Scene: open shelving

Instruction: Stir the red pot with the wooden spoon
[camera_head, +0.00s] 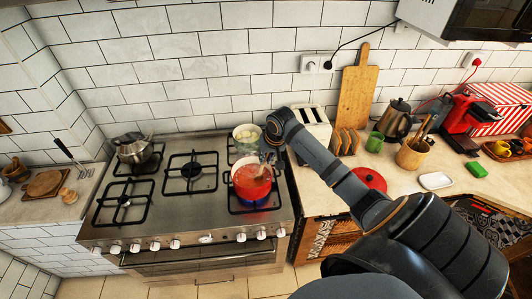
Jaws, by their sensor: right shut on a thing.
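The red pot (240,191) stands on the front right burner of the stove, with reddish contents showing inside. My right gripper (268,161) is over the pot's right rear side, pointing down. It is shut on the wooden spoon (261,173), whose lower part is in the pot. The spoon is small in this view, and the fingers partly hide it. My left gripper is not in view.
A light green pot (246,134) stands on the burner behind. A kettle (133,150) is at the stove's left rear. A red lid (370,179), a utensil holder (412,156) and a white dish (436,181) are on the right counter. A toaster (312,127) stands near my arm.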

